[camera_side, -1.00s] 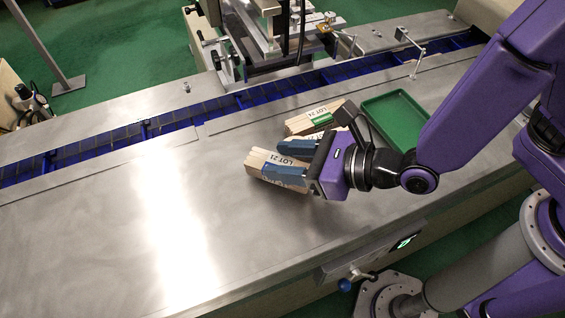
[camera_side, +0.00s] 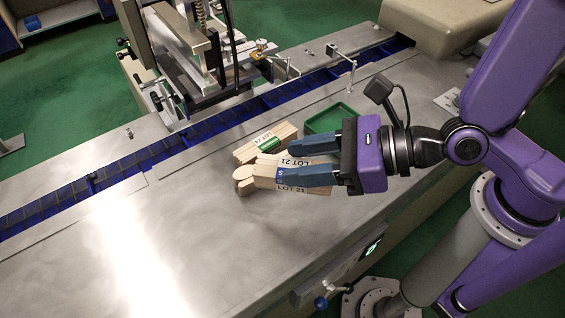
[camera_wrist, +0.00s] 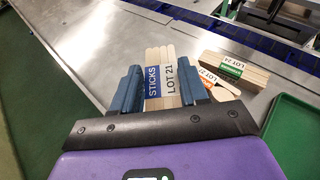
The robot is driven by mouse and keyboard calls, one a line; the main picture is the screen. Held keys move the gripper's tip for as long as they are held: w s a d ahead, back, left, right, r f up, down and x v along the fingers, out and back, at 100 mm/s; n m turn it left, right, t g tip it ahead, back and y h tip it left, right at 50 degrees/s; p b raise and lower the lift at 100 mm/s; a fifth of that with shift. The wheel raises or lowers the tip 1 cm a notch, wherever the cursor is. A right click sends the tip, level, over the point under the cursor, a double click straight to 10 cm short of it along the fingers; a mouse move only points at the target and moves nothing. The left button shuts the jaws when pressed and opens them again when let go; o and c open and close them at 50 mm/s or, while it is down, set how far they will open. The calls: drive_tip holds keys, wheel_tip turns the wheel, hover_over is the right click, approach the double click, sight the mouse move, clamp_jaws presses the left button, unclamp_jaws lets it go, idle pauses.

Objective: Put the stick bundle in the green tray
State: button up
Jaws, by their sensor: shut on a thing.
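My gripper (camera_side: 285,160) is shut on a bundle of flat wooden sticks (camera_side: 292,180) marked "LOT 21". In the wrist view the bundle (camera_wrist: 163,60) stands between the two blue fingers, with a blue "STICKS" band. In the side view it appears raised off the steel table, though the gap beneath it is hard to judge. The green tray (camera_side: 321,122) lies behind my gripper, partly hidden by it. In the wrist view the tray (camera_wrist: 292,128) is at the right edge, cut off by the frame.
A second wooden bundle, "LOT 24" with a green band (camera_side: 266,142), lies on the table beside the tray. A round-ended wooden piece with an orange label (camera_wrist: 212,78) lies near it. A blue conveyor channel (camera_side: 130,165) and a machine stand behind. The front-left table (camera_side: 150,240) is clear.

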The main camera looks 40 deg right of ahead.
drive_tip(key=shift+v, duration=1.7)
drive_tip(key=w+d+m+t+h, duration=0.4)
drive_tip(key=w+d+m+h, duration=0.45)
drive_tip(key=w+d, duration=0.9)
drive_tip(key=w+d+f+m+h, duration=0.1)
drive_tip(key=w+d+m+h, duration=0.15)
drive_tip(key=d, duration=0.75)
drive_tip(key=w+d+m+h, duration=0.1)
drive_tip(key=w+d+h, duration=0.2)
drive_tip(key=d, duration=0.6)
drive_tip(key=shift+r, duration=1.85)
drive_tip(key=a+r+n+y, duration=0.1)
drive_tip(key=a+n+y, duration=0.15)
drive_tip(key=a, duration=0.75)
drive_tip(key=n+g+y, duration=0.4)
drive_tip(key=n+y, duration=0.6)
drive_tip(key=y, duration=0.2)
hover_over(257, 172)
drive_tip(key=shift+s+a, duration=0.15)
drive_tip(key=shift+a, duration=0.05)
drive_tip(key=shift+m, duration=0.25)
wheel_tip(257, 172, down, 6)
drive_tip(key=shift+d+r, duration=0.15)
drive_tip(key=shift+r, duration=0.05)
drive_tip(key=shift+f, duration=4.65)
